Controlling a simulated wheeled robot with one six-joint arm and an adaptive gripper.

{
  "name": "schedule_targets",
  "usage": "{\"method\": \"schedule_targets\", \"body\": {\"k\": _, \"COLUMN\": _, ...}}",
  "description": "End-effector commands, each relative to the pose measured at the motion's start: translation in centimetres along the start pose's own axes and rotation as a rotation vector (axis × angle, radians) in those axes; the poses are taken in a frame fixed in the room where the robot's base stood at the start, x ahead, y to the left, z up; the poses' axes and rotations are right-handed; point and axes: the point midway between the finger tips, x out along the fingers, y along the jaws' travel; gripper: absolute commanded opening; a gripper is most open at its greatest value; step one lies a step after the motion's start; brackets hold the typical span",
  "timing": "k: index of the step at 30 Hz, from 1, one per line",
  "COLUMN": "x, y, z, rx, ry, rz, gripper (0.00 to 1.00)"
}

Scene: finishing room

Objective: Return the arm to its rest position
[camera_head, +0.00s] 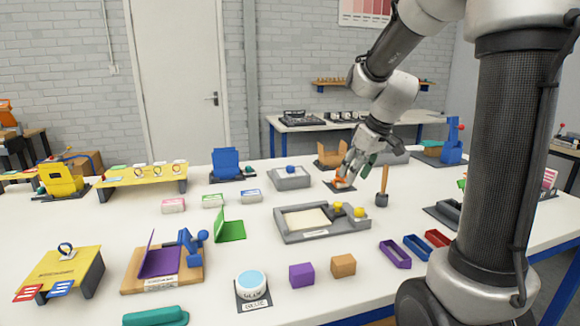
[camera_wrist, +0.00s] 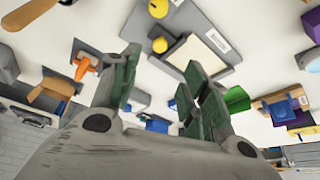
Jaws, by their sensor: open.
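My gripper (camera_head: 361,160) is at the end of my raised arm, over the far right-middle part of the white table (camera_head: 240,275). In the wrist view my gripper (camera_wrist: 163,88) shows two green-padded fingers spread apart with nothing between them. An orange object (camera_head: 341,183) on a dark base sits just below and left of the fingers in the head view. It also shows beside the left finger in the wrist view (camera_wrist: 84,67). I cannot tell from these views whether a finger touches it.
A grey tray (camera_head: 290,237) with yellow knobs lies in front of my gripper. A wooden-handled tool (camera_head: 384,181) stands upright to its right. A grey box (camera_head: 280,183) and a cardboard box (camera_head: 325,154) stand close by. Purple (camera_head: 301,274) and orange blocks (camera_head: 343,265) lie near the front edge.

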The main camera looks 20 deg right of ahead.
Motion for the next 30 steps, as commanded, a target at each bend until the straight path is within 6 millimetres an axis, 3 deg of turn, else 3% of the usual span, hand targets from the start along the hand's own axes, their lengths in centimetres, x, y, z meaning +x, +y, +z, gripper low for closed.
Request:
{"method": "schedule_targets", "body": {"k": 5, "x": 0.0, "y": -0.2, "z": 0.3, "rx": 0.076, "ry": -0.012, "rz": -0.007, "gripper": 0.46}}
{"method": "schedule_targets", "body": {"k": 7, "x": 0.2, "y": -0.5, "z": 1.5, "rx": 0.152, "ry": -0.052, "rz": -0.017, "gripper": 0.46}}
{"method": "schedule_targets", "body": {"k": 9, "x": 0.3, "y": -1.4, "z": 4.2, "rx": 0.247, "ry": -0.121, "rz": -0.024, "gripper": 0.46}}
{"method": "schedule_targets", "body": {"k": 15, "x": -3.9, "y": -5.2, "z": 10.5, "rx": 0.412, "ry": -0.204, "rz": 0.028, "gripper": 0.46}}
{"method": "schedule_targets", "body": {"k": 22, "x": -8.6, "y": -8.8, "z": 16.6, "rx": 0.455, "ry": -0.176, "rz": 0.112, "gripper": 0.46}}
{"method": "schedule_targets", "body": {"k": 26, "x": -10.3, "y": -10.1, "z": 18.4, "rx": 0.407, "ry": -0.110, "rz": 0.140, "gripper": 0.46}}
{"method": "schedule_targets", "body": {"k": 30, "x": -11.5, "y": -10.8, "z": 18.4, "rx": 0.377, "ry": -0.038, "rz": 0.146, "gripper": 0.46}}
